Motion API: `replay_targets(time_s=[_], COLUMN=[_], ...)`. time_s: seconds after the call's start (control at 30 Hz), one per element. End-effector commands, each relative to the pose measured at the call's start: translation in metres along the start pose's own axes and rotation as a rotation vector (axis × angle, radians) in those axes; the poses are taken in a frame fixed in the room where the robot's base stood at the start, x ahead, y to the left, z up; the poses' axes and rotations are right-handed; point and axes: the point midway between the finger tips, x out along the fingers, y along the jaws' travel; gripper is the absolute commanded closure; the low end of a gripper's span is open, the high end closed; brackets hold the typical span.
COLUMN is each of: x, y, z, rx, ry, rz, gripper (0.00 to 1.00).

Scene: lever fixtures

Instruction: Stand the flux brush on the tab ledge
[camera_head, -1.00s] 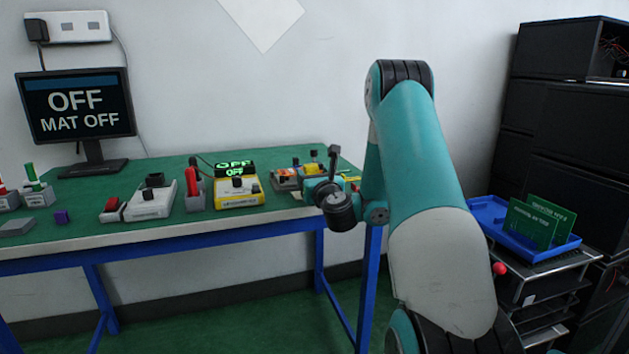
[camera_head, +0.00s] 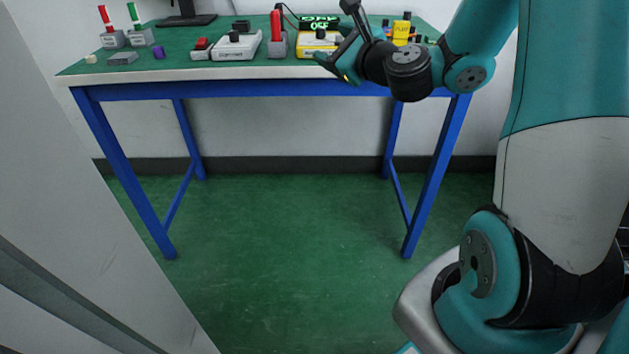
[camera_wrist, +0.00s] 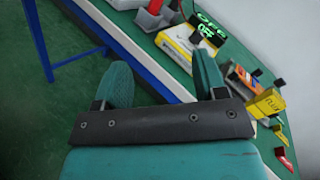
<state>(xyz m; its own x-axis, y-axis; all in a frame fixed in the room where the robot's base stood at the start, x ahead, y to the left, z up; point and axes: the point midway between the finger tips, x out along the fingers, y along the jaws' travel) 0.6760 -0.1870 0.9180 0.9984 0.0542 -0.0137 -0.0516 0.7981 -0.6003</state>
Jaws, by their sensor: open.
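My gripper (camera_head: 342,65) hangs at the table's front edge, right of the middle. In the wrist view its two teal fingers (camera_wrist: 162,78) stand wide apart with nothing between them. A yellow upright piece with dark lettering (camera_wrist: 266,103) stands to the right of the fingers, clear of them. It also shows in the head view (camera_head: 401,30), just right of my wrist; the lettering looks like "FLUX", but I cannot tell if it is the brush. I cannot make out which part is the tab ledge; my arm hides some of that end of the table.
The green table (camera_head: 180,58) also carries a yellow switch box (camera_head: 318,43), a white switch box (camera_head: 238,47), a red-handled lever (camera_head: 276,35) and a purple block (camera_head: 159,52). A display reading OFF (camera_head: 319,22) stands behind. The floor before the table is clear.

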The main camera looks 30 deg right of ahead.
Motion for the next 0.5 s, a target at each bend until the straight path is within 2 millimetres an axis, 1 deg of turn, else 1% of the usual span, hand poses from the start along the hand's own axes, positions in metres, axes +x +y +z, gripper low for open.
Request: replay_targets(time_s=[0.03, 0.07, 0.1, 0.17, 0.2, 0.23, 0.27, 0.3, 0.33, 0.4, 0.5], x=[-0.002, -0.007, -0.019, -0.045, -0.067, -0.085, -0.103, -0.128, -0.145, -0.184, -0.225], y=[0.045, 0.072, 0.105, 0.150, 0.175, 0.191, 0.205, 0.219, 0.227, 0.237, 0.237], z=[0.040, 0.058, 0.078, 0.101, 0.111, 0.117, 0.121, 0.124, 0.124, 0.121, 0.115], rx=[-0.207, -0.342, -0.522, -0.786, -0.958, -1.084, -1.205, -1.356, -1.458, -1.662, -1.860], ry=[-0.086, -0.139, -0.215, -0.347, -0.444, -0.522, -0.602, -0.712, -0.792, -0.973, -1.190], rz=[0.179, 0.284, 0.417, 0.600, 0.713, 0.793, 0.868, 0.958, 1.020, 1.147, 1.278], gripper=[0.35, 0.35, 0.35, 0.35, 0.35, 0.35, 0.35, 0.35, 0.35, 0.35, 0.35])
